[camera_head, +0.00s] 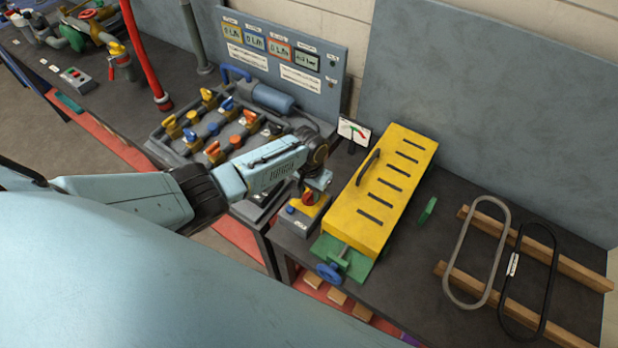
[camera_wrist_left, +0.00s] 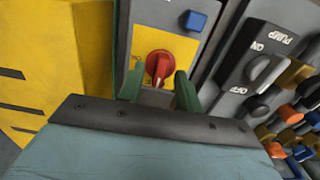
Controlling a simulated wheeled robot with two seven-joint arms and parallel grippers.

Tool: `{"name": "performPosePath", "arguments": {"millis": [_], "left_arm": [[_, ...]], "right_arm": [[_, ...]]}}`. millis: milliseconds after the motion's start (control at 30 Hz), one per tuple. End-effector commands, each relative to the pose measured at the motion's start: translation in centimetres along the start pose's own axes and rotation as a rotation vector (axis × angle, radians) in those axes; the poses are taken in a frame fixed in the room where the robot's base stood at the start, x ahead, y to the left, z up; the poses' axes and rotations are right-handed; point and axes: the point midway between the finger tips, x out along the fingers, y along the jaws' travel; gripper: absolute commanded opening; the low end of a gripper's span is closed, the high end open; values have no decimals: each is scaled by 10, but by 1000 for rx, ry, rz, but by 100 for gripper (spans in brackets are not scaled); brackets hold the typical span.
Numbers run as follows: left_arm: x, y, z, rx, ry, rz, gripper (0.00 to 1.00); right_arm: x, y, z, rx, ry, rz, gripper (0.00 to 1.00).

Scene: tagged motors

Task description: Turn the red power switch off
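The red power switch (camera_wrist_left: 158,65) is a rotary knob on a yellow plate on a small grey box. In the head view the red switch (camera_head: 308,198) shows just under my left gripper (camera_head: 314,186), partly covered by it. In the wrist view my left gripper (camera_wrist_left: 160,88) has its two green fingers apart, one on each side of the knob's lower part. A gap shows between the knob and each finger; depth contact cannot be told. A blue button (camera_wrist_left: 196,21) sits on the same box. My right gripper is not in view.
A yellow slotted cover (camera_head: 388,190) stands close beside the switch box. A grey panel labelled PUMP, with an ON/OFF knob (camera_wrist_left: 258,68), is on the other side. A valve manifold (camera_head: 215,125) lies behind my left arm. Two belts (camera_head: 476,250) lie on wooden strips at right.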

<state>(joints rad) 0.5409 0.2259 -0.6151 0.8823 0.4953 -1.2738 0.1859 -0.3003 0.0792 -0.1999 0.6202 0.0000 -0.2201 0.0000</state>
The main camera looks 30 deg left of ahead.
Motion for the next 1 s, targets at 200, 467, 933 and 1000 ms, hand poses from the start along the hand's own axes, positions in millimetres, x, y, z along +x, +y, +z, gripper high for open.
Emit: {"name": "performPosePath", "arguments": {"millis": [200, 467, 933, 1000], "left_arm": [[-22, -1, 0, 1, 2, -1, 35], [-74, -1, 0, 0, 4, -1, 35], [-130, 0, 0, -1, 0, -1, 35], [-130, 0, 0, -1, 0, -1, 35]], "right_arm": [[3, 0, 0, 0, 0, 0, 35], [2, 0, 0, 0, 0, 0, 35], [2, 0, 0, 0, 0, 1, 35], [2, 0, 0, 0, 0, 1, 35]]}}
